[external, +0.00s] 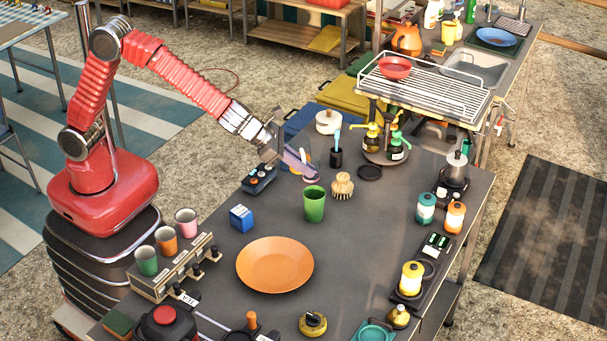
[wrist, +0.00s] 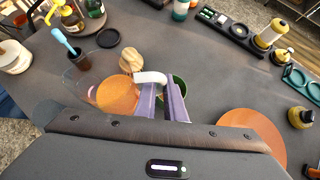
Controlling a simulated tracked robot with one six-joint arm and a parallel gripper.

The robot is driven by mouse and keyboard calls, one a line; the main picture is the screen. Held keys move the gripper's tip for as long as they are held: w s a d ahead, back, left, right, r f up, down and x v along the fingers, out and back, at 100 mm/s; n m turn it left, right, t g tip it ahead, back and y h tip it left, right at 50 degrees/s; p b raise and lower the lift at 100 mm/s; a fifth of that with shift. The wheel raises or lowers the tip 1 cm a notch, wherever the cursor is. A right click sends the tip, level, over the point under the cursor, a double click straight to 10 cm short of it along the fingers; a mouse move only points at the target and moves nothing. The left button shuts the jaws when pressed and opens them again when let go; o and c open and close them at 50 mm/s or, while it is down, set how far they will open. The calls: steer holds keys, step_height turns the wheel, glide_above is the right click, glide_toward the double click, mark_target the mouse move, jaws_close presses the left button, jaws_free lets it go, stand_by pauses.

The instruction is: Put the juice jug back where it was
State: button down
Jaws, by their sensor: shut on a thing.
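The juice jug (wrist: 116,97) is clear, with orange juice inside and a white handle (wrist: 150,77). In the wrist view it sits left of my fingers. My gripper (wrist: 162,98) has pale purple fingers and is shut on the handle. In the external view my gripper (external: 291,160) reaches over the far left part of the dark table (external: 385,235). There the jug is mostly hidden behind my gripper, and I cannot tell whether its base touches the table.
A green cup (external: 314,204) and a round brush (external: 342,186) stand close to my gripper. A black holder (external: 336,158), a dark round coaster (external: 370,172) and pump bottles (external: 372,137) are behind. An orange plate (external: 275,265) lies in front. The table's middle right is clear.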

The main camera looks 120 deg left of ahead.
steer(key=s+a+n+g+y, duration=0.1)
steer(key=s+a, duration=0.3)
steer(key=a, duration=0.9)
steer(key=s+a+f+n+g+y, duration=0.1)
steer(key=s+a+n, duration=0.3)
steer(key=a, duration=0.9)
steer(key=shift+s+a+g, duration=0.25)
steer(key=shift+s+g, duration=0.05)
steer(key=shift+g, duration=0.2)
steer(key=shift+f, duration=2.95)
steer(key=shift+f, duration=2.1)
steer(key=c, duration=1.8)
jaws_free()
steer(key=shift+f, duration=0.1)
steer(key=shift+c, duration=0.2)
